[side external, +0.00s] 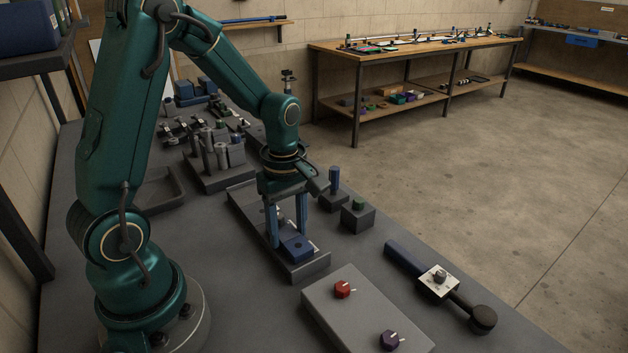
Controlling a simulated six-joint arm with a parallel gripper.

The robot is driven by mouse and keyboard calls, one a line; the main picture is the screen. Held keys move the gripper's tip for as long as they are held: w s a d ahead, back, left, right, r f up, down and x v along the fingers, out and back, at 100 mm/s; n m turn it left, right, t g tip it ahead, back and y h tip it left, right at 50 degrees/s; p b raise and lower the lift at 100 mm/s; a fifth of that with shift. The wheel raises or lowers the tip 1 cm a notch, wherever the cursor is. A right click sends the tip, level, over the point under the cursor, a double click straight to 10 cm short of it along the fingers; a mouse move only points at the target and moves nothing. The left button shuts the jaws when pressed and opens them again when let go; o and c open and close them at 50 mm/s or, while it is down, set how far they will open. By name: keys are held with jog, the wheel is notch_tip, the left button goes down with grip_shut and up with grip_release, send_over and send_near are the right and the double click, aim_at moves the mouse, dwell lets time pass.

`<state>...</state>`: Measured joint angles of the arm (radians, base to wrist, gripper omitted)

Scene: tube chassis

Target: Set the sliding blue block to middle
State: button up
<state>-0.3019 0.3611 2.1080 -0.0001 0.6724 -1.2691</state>
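The blue block (296,248) sits in a long grey slide base (308,269), close to the end nearest the camera. It has a small dark spot on top. A pale strip runs along the base beside it. My gripper (288,241) points down over the base with its two blue fingers apart. The fingertips are low, at the block's left side and its far side. I cannot tell whether they touch the block. The middle of the base is partly hidden behind the fingers.
A grey panel with a red knob (342,289) and a purple knob (389,340) lies in front. A lever with a white plate (439,283) is at the right. Blocks with a blue peg (334,181) and a green button (358,205) stand just beyond the base.

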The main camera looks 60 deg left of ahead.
grip_shut()
dwell(1.2)
